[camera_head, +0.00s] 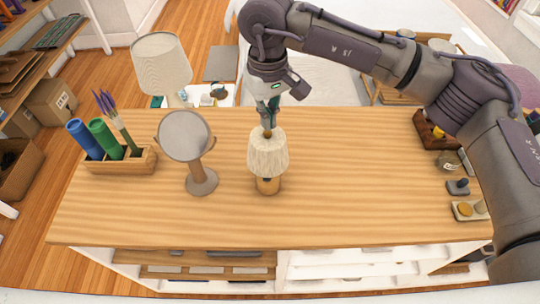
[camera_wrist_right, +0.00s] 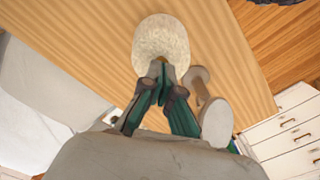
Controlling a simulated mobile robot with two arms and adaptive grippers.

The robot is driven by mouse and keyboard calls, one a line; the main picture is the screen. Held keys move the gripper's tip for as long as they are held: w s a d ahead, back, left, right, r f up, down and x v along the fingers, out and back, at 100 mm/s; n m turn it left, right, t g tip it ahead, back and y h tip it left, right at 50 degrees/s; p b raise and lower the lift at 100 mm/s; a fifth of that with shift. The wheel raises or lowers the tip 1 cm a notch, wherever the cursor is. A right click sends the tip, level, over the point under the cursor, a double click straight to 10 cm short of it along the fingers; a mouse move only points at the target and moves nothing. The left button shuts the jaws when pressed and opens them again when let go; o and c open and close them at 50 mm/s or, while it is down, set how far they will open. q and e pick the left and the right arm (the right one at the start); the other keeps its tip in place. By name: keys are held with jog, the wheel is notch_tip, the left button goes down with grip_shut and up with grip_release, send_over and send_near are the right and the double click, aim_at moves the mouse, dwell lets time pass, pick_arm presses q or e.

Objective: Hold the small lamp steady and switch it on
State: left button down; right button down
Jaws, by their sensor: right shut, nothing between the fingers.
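The small lamp (camera_head: 267,155) stands upright on the wooden table, with a pale textured shade and a short wood-coloured base (camera_head: 268,186). Its shade also shows in the right wrist view (camera_wrist_right: 160,36). My right gripper (camera_head: 268,127) reaches down from above, with its fingertips at the top of the shade. In the right wrist view its closed green fingers (camera_wrist_right: 160,72) overlap the near edge of the shade. The fingers are shut with nothing between them. I cannot tell whether they touch the lamp's top. The shade shows no clear glow. My left gripper is not in view.
A round mirror on a stand (camera_head: 186,136) is close left of the lamp. A larger lamp (camera_head: 162,65) stands behind it. A wooden holder (camera_head: 122,161) with blue and green tubes is at the left. Small items (camera_head: 468,210) line the right edge. The table's front middle is clear.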

jog(key=shift+f+b, duration=0.95)
jog(key=shift+b, duration=0.05)
dwell(0.6)
jog(key=shift+s+f, duration=0.1)
dwell(1.3)
